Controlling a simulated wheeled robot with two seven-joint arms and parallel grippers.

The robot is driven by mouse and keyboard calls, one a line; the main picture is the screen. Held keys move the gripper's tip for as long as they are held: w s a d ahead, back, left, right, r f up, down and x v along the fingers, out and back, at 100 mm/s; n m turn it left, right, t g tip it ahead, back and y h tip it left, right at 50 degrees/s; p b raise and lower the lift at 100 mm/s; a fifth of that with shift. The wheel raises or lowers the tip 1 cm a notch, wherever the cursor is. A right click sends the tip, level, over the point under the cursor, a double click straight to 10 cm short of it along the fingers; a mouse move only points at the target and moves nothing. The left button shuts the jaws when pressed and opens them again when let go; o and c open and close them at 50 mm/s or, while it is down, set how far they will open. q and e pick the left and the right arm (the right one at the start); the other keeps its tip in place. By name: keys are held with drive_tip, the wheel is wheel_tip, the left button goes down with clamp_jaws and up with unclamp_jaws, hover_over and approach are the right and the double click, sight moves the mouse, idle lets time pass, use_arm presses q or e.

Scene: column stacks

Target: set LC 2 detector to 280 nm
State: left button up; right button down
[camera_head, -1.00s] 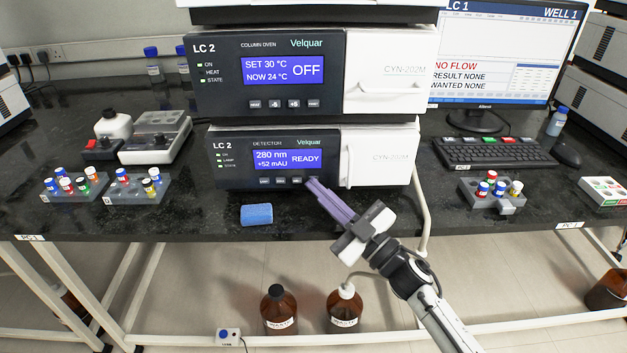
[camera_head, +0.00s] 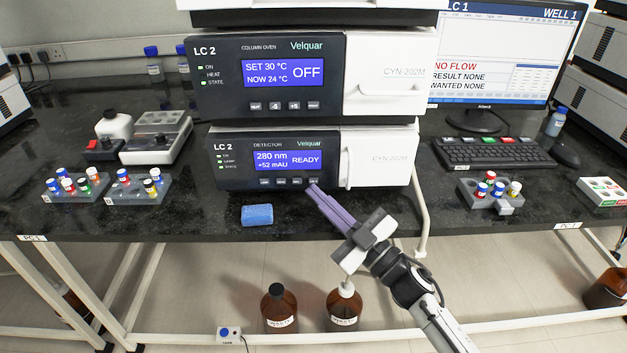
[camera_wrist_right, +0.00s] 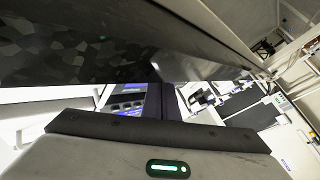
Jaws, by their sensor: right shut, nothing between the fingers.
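The LC 2 detector (camera_head: 235,161) is the lower unit of the stack in the head view. Its blue screen (camera_head: 287,160) reads 280 nm, +52 mAU and READY. A row of small buttons (camera_head: 289,181) runs under the screen. My right gripper (camera_head: 312,188) is shut and empty, its purple fingers pointing up at the rightmost button. I cannot tell whether the fingertips touch it. In the right wrist view the detector's front shows small and partly hidden behind my gripper. My left gripper is not in view.
The LC 2 column oven (camera_head: 220,75) sits above the detector, its screen showing OFF. A blue sponge-like block (camera_head: 257,215) lies on the bench in front. Vial racks (camera_head: 138,196) stand left, another rack (camera_head: 505,203) right. Brown bottles (camera_head: 279,308) stand below the bench.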

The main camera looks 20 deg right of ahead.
drive_tip(key=s, duration=0.1)
drive_tip(key=s+a+p, duration=0.1)
drive_tip(key=s, duration=0.1)
drive_tip(key=shift+s+a+p, duration=0.2)
drive_tip(key=shift+s+p, duration=0.25)
drive_tip(key=shift+s, duration=0.45)
